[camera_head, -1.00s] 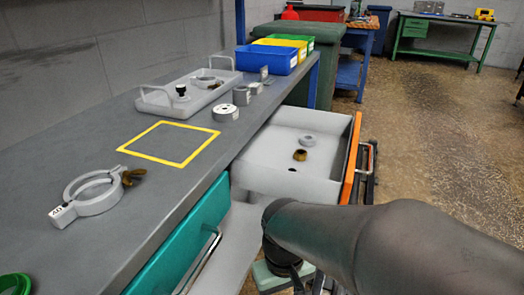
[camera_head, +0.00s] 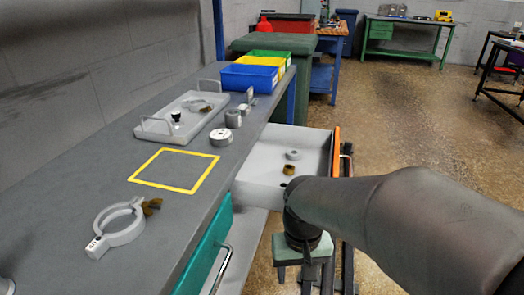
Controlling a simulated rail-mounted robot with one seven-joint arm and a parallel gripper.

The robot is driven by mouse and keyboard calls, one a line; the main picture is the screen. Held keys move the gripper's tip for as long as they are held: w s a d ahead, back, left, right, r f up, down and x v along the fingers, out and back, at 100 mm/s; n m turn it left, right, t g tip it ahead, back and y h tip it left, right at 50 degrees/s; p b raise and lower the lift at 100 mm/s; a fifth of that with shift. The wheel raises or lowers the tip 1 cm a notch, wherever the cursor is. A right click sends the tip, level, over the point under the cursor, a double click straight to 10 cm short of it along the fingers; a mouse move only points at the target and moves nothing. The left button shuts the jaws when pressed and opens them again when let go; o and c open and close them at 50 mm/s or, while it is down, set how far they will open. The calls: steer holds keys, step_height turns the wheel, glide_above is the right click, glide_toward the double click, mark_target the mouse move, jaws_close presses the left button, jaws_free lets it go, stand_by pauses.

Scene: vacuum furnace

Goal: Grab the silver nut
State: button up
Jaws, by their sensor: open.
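A small silver-grey ring-shaped piece (camera_head: 293,155), which looks like the silver nut, lies on the floor of the open grey drawer (camera_head: 262,190). A brass-coloured nut (camera_head: 289,169) lies just in front of it, apart from it. My arm reaches in from the right edge, and its dark joint hangs at the drawer's near side, covering the drawer's near right part. My gripper is not visible, so I cannot see where its fingers are relative to the nut.
A closed teal drawer (camera_head: 207,245) is nearer. The drawer's orange front (camera_head: 336,153) stands out over the floor.

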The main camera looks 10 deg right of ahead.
steer(key=w+a+r+m+p, duration=0.1)
steer(key=w+r+p, duration=0.3)
steer(key=r+p, duration=0.3)
steer(key=w+r+m+p, duration=0.1)
steer(key=w+r+p, duration=0.4)
steer(key=r, duration=0.4)
step_height(320, 180, up, 11)
steer(key=m+p, duration=0.2)
steer(key=p, duration=0.7)
glide_above(283, 185)
steer(key=f, duration=1.1)
steer(key=shift+d+f, duration=0.2)
steer(key=shift+f, duration=0.1)
steer(key=shift+a+f, duration=0.15)
steer(key=shift+f, duration=2.75)
steer(key=c, duration=1.1)
